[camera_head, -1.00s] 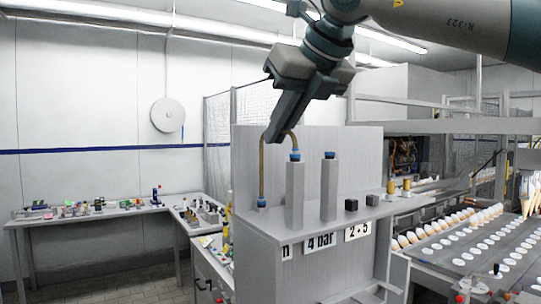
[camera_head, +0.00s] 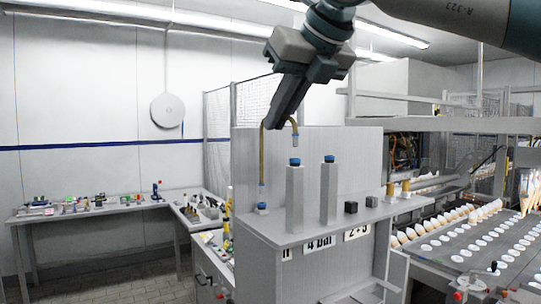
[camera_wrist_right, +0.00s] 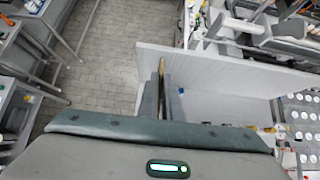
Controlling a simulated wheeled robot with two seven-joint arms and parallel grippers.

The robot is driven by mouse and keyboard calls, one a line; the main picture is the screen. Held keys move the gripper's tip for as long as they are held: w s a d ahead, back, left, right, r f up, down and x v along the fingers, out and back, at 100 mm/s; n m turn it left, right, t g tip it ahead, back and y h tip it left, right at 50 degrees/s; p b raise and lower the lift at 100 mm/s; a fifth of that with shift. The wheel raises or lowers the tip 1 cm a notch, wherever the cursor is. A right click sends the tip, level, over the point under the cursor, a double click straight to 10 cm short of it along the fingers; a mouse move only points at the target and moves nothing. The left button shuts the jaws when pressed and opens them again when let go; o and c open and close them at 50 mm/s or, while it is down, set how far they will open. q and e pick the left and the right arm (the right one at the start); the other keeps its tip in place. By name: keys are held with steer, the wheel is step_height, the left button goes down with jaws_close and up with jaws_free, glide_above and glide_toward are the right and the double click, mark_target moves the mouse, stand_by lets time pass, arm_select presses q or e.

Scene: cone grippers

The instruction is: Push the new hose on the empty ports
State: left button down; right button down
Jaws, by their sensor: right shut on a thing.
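A brownish-yellow hose (camera_head: 262,155), bent like an upside-down U, hangs from my right gripper (camera_head: 272,119), which is shut on it near the bend. In the right wrist view the hose (camera_wrist_right: 161,72) shows beside the gripper fingers. The hose's long left end hangs above a low blue-topped port (camera_head: 262,206). Its short right end, with a pale tip, hangs just above a grey post with a blue-topped port (camera_head: 295,162). Small gaps show at both ends. A second grey post with a blue top (camera_head: 329,159) stands to the right, with no hose on it. My left gripper is not in view.
The posts stand on a grey shelf (camera_head: 310,233) before a grey back panel (camera_head: 345,145). Two dark blocks (camera_head: 351,207) and two brass-coloured pieces (camera_head: 390,189) sit further right. A conveyor with white round items (camera_head: 455,245) lies at the right.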

steer(key=shift+r+p, duration=0.55)
steer(key=shift+r, duration=0.4)
steer(key=shift+s+f, duration=0.1)
